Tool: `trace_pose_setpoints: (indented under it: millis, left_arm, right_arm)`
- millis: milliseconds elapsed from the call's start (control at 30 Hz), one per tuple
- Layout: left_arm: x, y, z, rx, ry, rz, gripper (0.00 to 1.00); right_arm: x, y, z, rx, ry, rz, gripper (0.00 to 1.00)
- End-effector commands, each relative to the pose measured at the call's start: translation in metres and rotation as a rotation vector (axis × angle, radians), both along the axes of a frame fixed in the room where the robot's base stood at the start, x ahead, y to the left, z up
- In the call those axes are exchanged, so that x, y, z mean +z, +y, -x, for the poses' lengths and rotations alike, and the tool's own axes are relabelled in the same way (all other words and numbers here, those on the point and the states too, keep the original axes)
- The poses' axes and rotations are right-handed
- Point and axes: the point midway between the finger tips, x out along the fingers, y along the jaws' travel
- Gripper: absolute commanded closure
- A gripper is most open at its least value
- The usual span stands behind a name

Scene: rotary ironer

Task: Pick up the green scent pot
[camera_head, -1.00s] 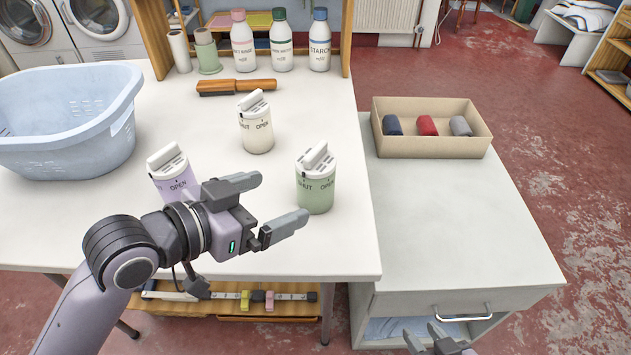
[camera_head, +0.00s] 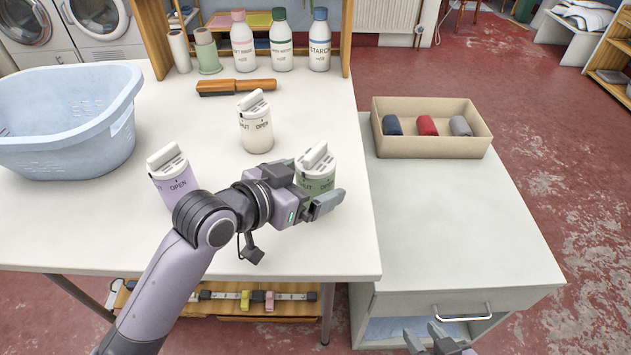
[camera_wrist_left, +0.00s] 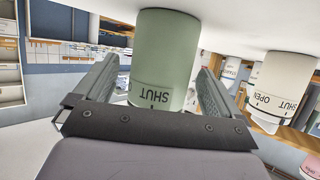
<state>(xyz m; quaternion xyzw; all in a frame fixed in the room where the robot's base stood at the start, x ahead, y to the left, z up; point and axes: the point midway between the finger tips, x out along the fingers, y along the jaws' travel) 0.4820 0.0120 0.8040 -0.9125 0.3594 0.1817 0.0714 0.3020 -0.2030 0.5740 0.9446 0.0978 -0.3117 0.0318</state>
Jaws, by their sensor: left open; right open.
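The green scent pot (camera_head: 317,168) stands upright on the white table, its white slotted lid showing above my left gripper (camera_head: 322,190). My left gripper is open around the pot. In the left wrist view the pot's green body (camera_wrist_left: 164,55) lies between the two fingers (camera_wrist_left: 155,85), with a small gap on the right side. In the head view the gripper hides the pot's lower part. My right gripper (camera_head: 432,338) shows only at the bottom edge, open and empty, far from the pot.
A cream pot (camera_head: 256,128) stands behind and a lilac pot (camera_head: 172,176) to the left. A blue basket (camera_head: 65,125), a brush (camera_head: 236,87) and bottles (camera_head: 281,45) are further off. A box of rolls (camera_head: 430,145) sits on the right cabinet, whose front top is clear.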

Motion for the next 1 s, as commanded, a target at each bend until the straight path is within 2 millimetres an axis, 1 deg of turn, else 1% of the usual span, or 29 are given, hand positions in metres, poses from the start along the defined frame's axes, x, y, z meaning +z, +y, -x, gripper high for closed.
trace_pose_setpoints:
  millis: [100, 200, 467, 500, 567, 600, 667, 900, 1000]
  left_arm:
    - [-0.0046, -0.0079, -0.0092, 0.001, 0.000, 0.000, 0.02]
    - [-0.0070, -0.0115, -0.0128, 0.000, 0.000, 0.000, 0.02]
    - [-0.0079, -0.0125, -0.0140, 0.000, -0.001, -0.001, 0.02]
    - [-0.0079, -0.0125, -0.0140, 0.001, -0.001, -0.001, 0.09]
    - [-0.0080, -0.0124, -0.0140, 0.001, 0.000, 0.000, 0.28]
    - [-0.0080, -0.0124, -0.0140, 0.001, 0.000, 0.000, 0.41]
    - [-0.0079, -0.0123, -0.0139, 0.001, 0.000, 0.000, 0.60]
    - [-0.0072, -0.0123, -0.0139, 0.001, -0.001, 0.000, 0.60]
    - [-0.0014, -0.0125, -0.0144, 0.000, -0.004, 0.001, 0.60]
  right_arm:
    - [0.0000, 0.0000, 0.0000, 0.000, 0.000, 0.000, 0.57]
    - [0.0000, 0.0000, 0.0000, 0.000, 0.000, 0.000, 0.57]
    - [0.0000, 0.0000, 0.0000, 0.000, 0.000, 0.000, 0.57]
    - [0.0000, 0.0000, 0.0000, 0.000, 0.000, 0.000, 0.57]
    - [0.0000, 0.0000, 0.0000, 0.000, 0.000, 0.000, 0.57]
    - [0.0000, 0.0000, 0.0000, 0.000, 0.000, 0.000, 0.57]
    - [0.0000, 0.0000, 0.0000, 0.000, 0.000, 0.000, 0.57]
    - [0.0000, 0.0000, 0.0000, 0.000, 0.000, 0.000, 0.57]
    - [0.0001, 0.0000, -0.0001, 0.000, 0.000, 0.000, 0.57]
